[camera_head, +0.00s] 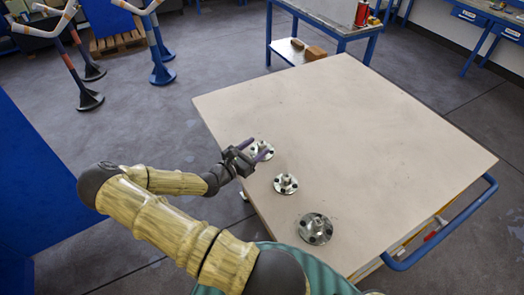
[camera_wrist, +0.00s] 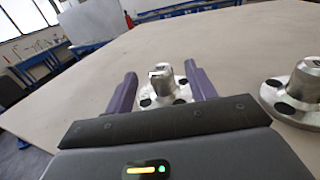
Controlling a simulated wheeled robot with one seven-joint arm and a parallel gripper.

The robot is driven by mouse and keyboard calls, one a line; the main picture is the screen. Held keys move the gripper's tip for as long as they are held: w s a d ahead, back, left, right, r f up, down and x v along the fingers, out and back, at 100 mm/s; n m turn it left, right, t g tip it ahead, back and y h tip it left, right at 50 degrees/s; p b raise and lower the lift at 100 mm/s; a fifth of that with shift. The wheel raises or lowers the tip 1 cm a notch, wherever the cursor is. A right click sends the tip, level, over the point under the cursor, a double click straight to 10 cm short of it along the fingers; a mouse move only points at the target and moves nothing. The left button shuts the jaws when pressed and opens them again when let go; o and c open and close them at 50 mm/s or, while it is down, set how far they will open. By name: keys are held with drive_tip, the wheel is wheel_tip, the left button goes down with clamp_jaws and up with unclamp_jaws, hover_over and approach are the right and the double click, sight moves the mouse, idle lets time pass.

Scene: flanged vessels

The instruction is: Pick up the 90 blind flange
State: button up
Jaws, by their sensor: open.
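Three metal flanges with dark bolt holes and raised centres stand in a row near the table's left edge. They are the far flange (camera_head: 261,154), the middle flange (camera_head: 286,184) and the larger-looking near flange (camera_head: 315,229). I cannot read which is the 90 blind flange. My gripper (camera_head: 258,149) is open at the far flange. In the wrist view, the purple fingers of my gripper (camera_wrist: 162,74) show on either side of one flange's raised centre (camera_wrist: 163,83), apart from it. My gripper's body hides part of its base. Another flange (camera_wrist: 283,108) is cut off at the right.
The pale table top (camera_head: 340,110) is clear beyond and right of the flanges. A blue rail (camera_head: 440,230) runs along its right side. A blue workbench (camera_head: 330,25) with a red can (camera_head: 362,13) stands behind. Blue-based stands (camera_head: 160,72) are at the far left.

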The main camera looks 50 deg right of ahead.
sight(259, 145)
drive_tip(key=d, duration=0.4)
drive_tip(key=shift+f+b, duration=0.15)
drive_tip(key=shift+b, duration=0.2)
drive_tip(key=shift+c, duration=0.4)
clamp_jaws()
